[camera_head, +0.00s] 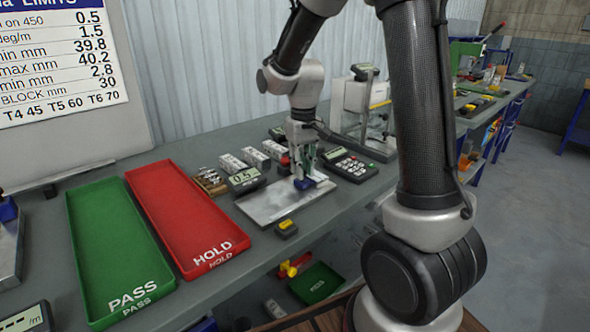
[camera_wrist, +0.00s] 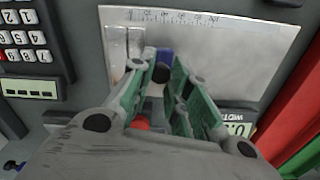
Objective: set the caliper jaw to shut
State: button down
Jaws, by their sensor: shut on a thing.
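The caliper is a flat silver plate (camera_head: 268,207) on the bench. In the wrist view the plate (camera_wrist: 235,55) has a printed scale along its top edge and upright metal bars (camera_wrist: 117,55) at its left end. A blue block (camera_head: 303,184), which looks like the jaw's grip, stands on the plate near its right part. My gripper (camera_head: 304,174) points down at it. In the wrist view its green fingers (camera_wrist: 162,75) close on the blue block (camera_wrist: 165,56). The fingers partly hide the block and the jaw gap. A width display (camera_head: 244,178) reads 0.5.
A keypad device (camera_head: 349,165) stands right of the plate. A small yellow-topped block (camera_head: 286,228) lies at the front. White blocks (camera_head: 255,157) stand behind. The red HOLD tray (camera_head: 190,215) and green PASS tray (camera_head: 115,250) lie left.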

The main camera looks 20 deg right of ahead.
jog(key=shift+w+d, duration=0.15)
jog(key=c, duration=1.3)
grip_release()
notch_tip(320, 180, up, 12)
jog(key=s+d+r+t, duration=0.1)
jog(key=s+d+t, duration=0.1)
jog(key=s, duration=0.9)
jog(key=s+d+r+m+t, duration=0.1)
jog(key=s+d+t, duration=0.1)
jog(key=s, duration=0.9)
jog(key=shift+s+d, duration=0.35)
jog(key=shift+s, duration=0.05)
